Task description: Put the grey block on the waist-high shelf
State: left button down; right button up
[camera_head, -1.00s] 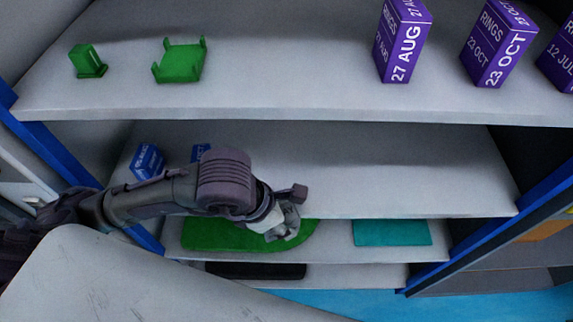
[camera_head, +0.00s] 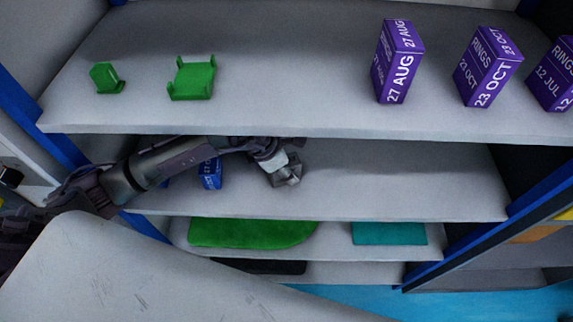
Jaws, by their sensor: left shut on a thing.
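My left gripper (camera_head: 287,172) reaches in from the left, under the upper shelf and over the middle shelf (camera_head: 410,180), which looks like the waist-high one. It is shut on the grey block (camera_head: 289,178), which is small and hard to tell apart from the grey fingers. The block shows over the middle shelf's surface; I cannot tell whether it touches it. My right gripper is not in view.
The upper shelf (camera_head: 270,110) holds two green holders (camera_head: 192,80) and several purple boxes (camera_head: 397,65). Lower down lie a green mat (camera_head: 250,233) and a teal mat (camera_head: 388,233). The middle shelf's right part is clear.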

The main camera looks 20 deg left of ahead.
pick_arm(q)
jog(key=shift+s, duration=0.1)
jog(key=c, duration=0.7)
grip_release()
jog(key=shift+r, duration=0.1)
jog(key=shift+s+a+r+b, duration=0.25)
jog(key=shift+a+r+b, duration=0.1)
jog(key=shift+b, duration=0.4)
jog(key=s+a+b, duration=0.1)
jog(key=s+a, duration=0.1)
jog(key=s+a+b, duration=0.1)
jog(key=s+a, duration=0.1)
jog(key=a, duration=0.1)
jog(key=s+a+b, duration=0.2)
jog(key=a, duration=0.1)
jog(key=shift+s, duration=0.2)
jog(key=shift+s+a+r, duration=0.1)
jog(key=shift+s+a, duration=0.35)
jog(key=shift+a, duration=0.05)
